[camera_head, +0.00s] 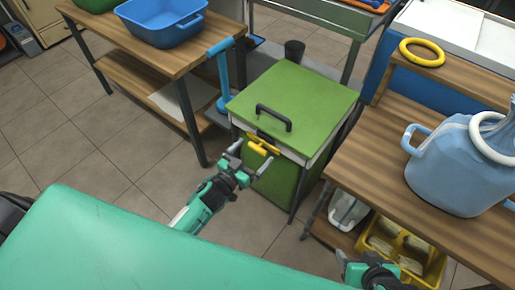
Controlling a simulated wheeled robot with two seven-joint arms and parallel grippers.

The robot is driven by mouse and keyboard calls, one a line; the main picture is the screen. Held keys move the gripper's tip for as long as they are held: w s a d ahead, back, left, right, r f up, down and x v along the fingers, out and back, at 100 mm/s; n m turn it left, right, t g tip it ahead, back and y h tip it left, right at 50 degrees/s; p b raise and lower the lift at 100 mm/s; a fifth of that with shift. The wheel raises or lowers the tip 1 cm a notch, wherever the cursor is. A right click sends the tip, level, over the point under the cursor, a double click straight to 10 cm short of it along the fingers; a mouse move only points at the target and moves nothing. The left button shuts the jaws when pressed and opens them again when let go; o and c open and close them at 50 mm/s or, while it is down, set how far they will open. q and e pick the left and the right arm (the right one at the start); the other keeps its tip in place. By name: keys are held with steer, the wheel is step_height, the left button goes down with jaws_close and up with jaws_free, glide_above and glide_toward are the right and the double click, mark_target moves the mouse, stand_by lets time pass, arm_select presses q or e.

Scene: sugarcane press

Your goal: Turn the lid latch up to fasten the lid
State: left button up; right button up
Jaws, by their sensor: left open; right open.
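The green lid (310,92) lies flat and closed on the green press box (270,181), with a black handle (273,115) on top. The yellow lid latch (263,145) is on the front of the box, just below the lid's front edge, and its bar lies roughly crosswise. My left gripper (251,157) is open in front of the latch, its fingers spread to either side and just below it. I cannot tell whether it touches the latch. My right gripper (365,268) is at the bottom right, partly cut off by the frame, open and away from the box.
A wooden table (225,27) with a blue basin (162,38) stands at left. A wooden table (390,160) at right holds a blue jug (450,165) and a yellow ring (422,52). A yellow crate (433,272) is below it. A blue tool (223,85) stands beside the box.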

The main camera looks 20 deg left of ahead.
mark_target(256, 150)
arm_select(q)
steer(key=x, duration=0.2)
steer(key=shift+w+d, duration=0.1)
steer(key=shift+w, duration=0.4)
arm_select(e)
steer(key=shift+w+a+f+t, duration=0.1)
steer(key=shift+w+a+t, duration=0.1)
steer(key=shift+a+t, duration=0.1)
steer(key=shift+s+f, duration=0.1)
steer(key=shift+s, duration=0.05)
arm_select(q)
steer(key=c, duration=0.9)
